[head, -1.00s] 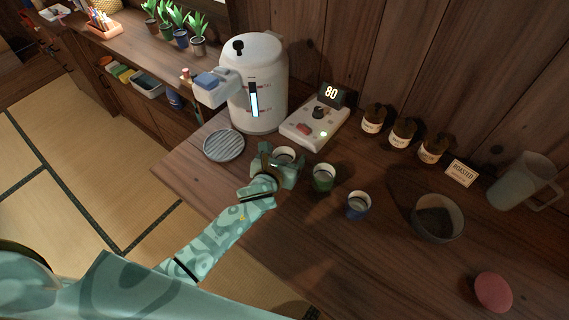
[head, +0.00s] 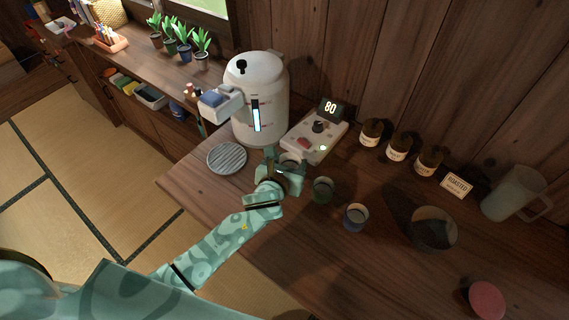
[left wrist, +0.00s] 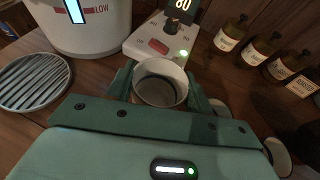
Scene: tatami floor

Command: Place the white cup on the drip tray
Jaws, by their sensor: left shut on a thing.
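The white cup (left wrist: 160,82) is upright between the fingers of my left gripper (left wrist: 162,90), which is shut on it. In the head view the cup (head: 290,161) shows partly, with the left gripper (head: 284,168) around it. The round, ribbed grey drip tray (head: 227,157) lies on the counter to the left of the cup, in front of the white dispenser. The tray also shows at the left of the left wrist view (left wrist: 35,80), and its top is bare. I cannot tell whether the cup touches the counter. My right gripper is in neither view.
The white dispenser (head: 262,100) stands behind the tray. A control box (head: 314,137) with a display reading 80 is close behind the cup. A green cup (head: 322,190) and a blue cup (head: 355,217) stand to the right. A bowl (head: 434,229) and several brown bottles are farther right.

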